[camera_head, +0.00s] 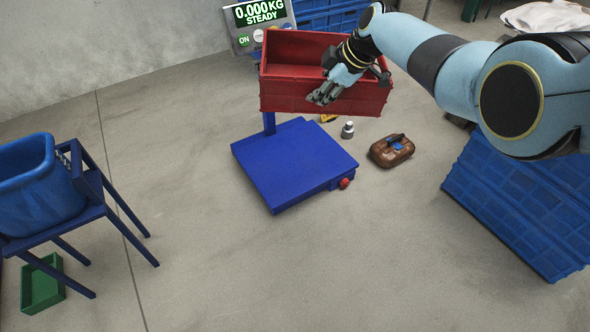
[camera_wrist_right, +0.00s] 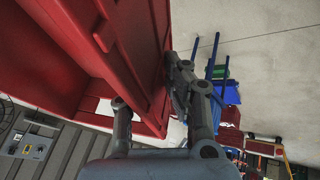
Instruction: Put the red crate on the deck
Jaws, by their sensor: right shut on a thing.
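The red crate (camera_head: 281,87) is held in the air above and behind the blue scale deck (camera_head: 292,163) in the head view. My right gripper (camera_head: 326,93) is shut on the crate's near wall. In the right wrist view the crate (camera_wrist_right: 60,45) fills the upper left, with the fingers of my right gripper (camera_wrist_right: 150,95) on both sides of its wall. The deck is bare, and the display (camera_head: 259,14) reads 0.000 KG STEADY. My left gripper is not in view.
A brown case (camera_head: 392,150) and a small metal weight (camera_head: 347,130) are on the floor right of the deck. A blue stand (camera_head: 100,212) with a blue bin (camera_head: 40,185) is at left, a green tray (camera_head: 42,284) below. Blue crates (camera_head: 525,205) are at right.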

